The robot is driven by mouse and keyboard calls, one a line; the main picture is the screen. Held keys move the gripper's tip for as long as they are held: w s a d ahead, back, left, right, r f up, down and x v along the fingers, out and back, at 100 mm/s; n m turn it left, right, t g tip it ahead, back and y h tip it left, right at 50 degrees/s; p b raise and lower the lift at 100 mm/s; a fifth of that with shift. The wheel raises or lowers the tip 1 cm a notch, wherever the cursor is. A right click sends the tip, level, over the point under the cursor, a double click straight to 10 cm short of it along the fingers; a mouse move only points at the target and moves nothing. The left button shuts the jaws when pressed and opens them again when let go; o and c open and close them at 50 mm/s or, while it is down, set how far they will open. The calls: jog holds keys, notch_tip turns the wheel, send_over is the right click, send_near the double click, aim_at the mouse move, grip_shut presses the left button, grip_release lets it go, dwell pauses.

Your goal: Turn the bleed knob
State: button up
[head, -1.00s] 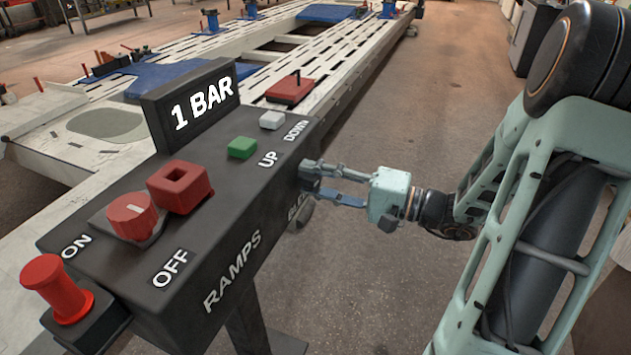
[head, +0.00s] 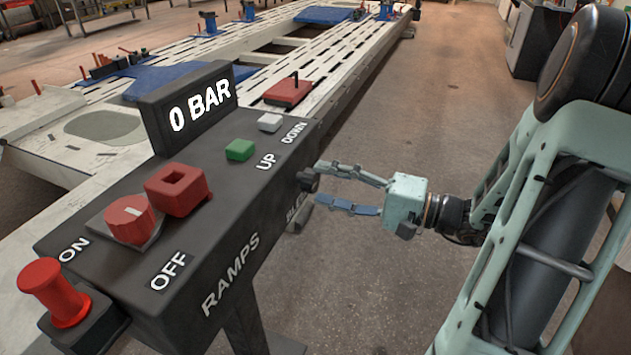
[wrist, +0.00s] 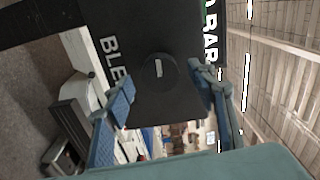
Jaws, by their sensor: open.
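The bleed knob (head: 308,181) is a small black round knob on the right side of the dark control box (head: 215,285). In the wrist view the knob (wrist: 159,70) faces me, with a short pale mark on it beside the partly hidden "BLE..." lettering. My gripper (head: 318,183) is open, with its fingertips close to the knob. In the wrist view my gripper (wrist: 164,95) has one finger on each side of the knob, with a gap on both sides. The display (head: 187,108) on the box reads "0 BAR".
The box top carries a red selector (head: 130,219), a red square block (head: 177,190), a green UP button (head: 240,150) and a white DOWN button (head: 269,122). A red mushroom knob (head: 54,293) stands at the near left. The slotted white frame bench (head: 260,75) lies behind. The floor at right is open.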

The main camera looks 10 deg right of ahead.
jog(key=v, duration=0.8)
jog(key=shift+s+d, duration=0.25)
jog(key=shift+d, duration=0.05)
jog(key=shift+a, duration=0.1)
